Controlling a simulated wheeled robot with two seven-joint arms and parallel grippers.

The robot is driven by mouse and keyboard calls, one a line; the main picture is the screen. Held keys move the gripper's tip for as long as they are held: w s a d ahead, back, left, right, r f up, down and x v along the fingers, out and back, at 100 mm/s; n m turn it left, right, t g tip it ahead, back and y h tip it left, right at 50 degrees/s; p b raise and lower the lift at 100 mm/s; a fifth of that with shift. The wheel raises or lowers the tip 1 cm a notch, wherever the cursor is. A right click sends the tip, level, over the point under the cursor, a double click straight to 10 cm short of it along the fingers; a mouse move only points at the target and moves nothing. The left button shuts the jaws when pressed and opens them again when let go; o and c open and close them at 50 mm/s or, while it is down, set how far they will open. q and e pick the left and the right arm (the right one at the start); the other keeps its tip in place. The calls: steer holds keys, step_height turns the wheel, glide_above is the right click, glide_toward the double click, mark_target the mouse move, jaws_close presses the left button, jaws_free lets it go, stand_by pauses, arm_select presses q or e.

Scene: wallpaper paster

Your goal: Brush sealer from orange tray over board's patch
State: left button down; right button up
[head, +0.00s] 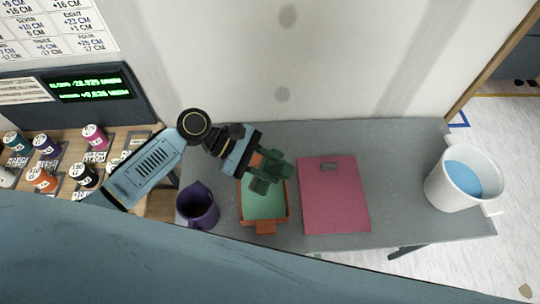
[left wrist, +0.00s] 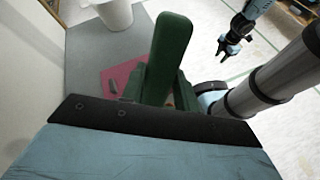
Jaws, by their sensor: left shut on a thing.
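The orange tray (head: 265,228) lies on the grey table with a green layer of sealer (head: 264,207) inside. My left gripper (head: 268,178), with green fingers, is over the tray's far part and hides some of it. I cannot tell whether the brush touches the sealer. The pink-red board (head: 335,205) lies flat right of the tray, with a small dark grey patch (head: 329,167) near its far edge. The board also shows in the left wrist view (left wrist: 120,72). My right gripper (left wrist: 230,46) hangs away from the table, too small to judge.
A purple pitcher (head: 198,208) stands just left of the tray. A white bucket (head: 462,183) with blue contents stands at the table's right end. The grey table (head: 400,165) is bare between board and bucket. Several paint pots (head: 94,137) stand on the wooden table at left.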

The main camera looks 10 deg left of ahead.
mark_target(270, 186)
arm_select(q)
steer(key=shift+a+n+t, duration=0.1)
steer(key=shift+n+t, duration=0.2)
steer(key=shift+f+b, duration=0.6)
steer(key=shift+f, duration=0.05)
step_height(270, 186, down, 5)
steer(key=b, duration=0.5)
steer(key=shift+s, duration=0.1)
steer(key=shift+f+b, duration=0.75)
steer(key=shift+f, duration=0.75)
steer(key=shift+f, duration=0.1)
steer(key=shift+f, duration=0.85)
steer(key=shift+f, duration=0.1)
